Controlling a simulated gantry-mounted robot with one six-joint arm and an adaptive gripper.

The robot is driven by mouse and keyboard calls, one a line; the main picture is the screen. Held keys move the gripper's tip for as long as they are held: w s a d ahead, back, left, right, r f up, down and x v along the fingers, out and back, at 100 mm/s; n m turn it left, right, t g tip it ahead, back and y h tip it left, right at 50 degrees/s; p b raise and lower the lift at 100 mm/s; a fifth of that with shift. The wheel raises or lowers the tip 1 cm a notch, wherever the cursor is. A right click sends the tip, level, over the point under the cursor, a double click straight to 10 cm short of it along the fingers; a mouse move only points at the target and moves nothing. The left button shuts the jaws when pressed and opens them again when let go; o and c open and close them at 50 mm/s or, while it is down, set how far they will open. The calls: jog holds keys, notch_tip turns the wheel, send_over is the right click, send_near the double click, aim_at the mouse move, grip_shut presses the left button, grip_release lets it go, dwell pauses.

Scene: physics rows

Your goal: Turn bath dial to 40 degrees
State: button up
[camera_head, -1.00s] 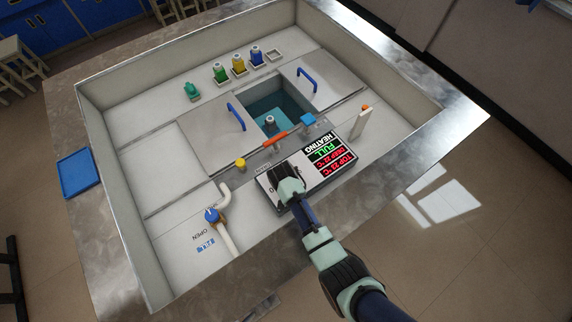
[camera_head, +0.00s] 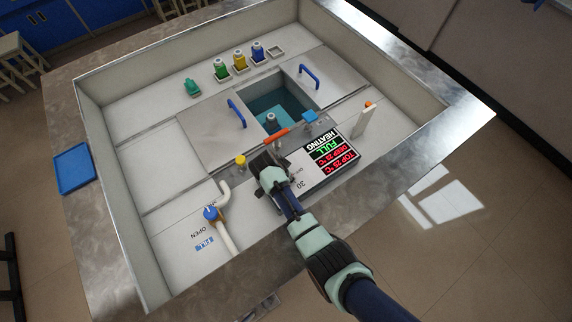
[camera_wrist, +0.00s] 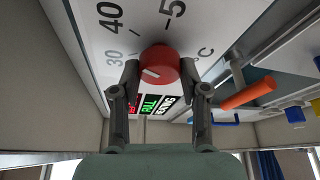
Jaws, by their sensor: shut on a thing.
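The red bath dial (camera_wrist: 160,60) sits on a white panel in the wrist view, with a white pointer mark on its lower left side. Printed numbers 30, 40 and a partly cut off 5 lie around it, and the mark points to the lower left, near the 30 side. My gripper (camera_wrist: 160,75) is shut on the dial, one finger on each side. In the head view my gripper (camera_head: 266,168) covers the dial at the left of the control panel (camera_head: 300,166). The display (camera_head: 332,150) shows HEATING, FULL and two temperature lines, TOP and DEEP, seemingly in the twenties.
An orange bar (camera_head: 276,138) and a yellow knob (camera_head: 240,161) stand close to my gripper. A blue-handled valve (camera_head: 211,213) with a pipe is at the lower left. The open water bath (camera_head: 284,108) and several coloured bottles lie beyond.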

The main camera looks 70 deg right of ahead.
jog(key=shift+f, duration=0.1)
dwell(0.3)
jog(key=o, duration=1.1)
jog(key=shift+o, duration=0.2)
jog(key=v, duration=1.2)
jog(key=shift+d, duration=0.1)
jog(key=shift+w, duration=0.1)
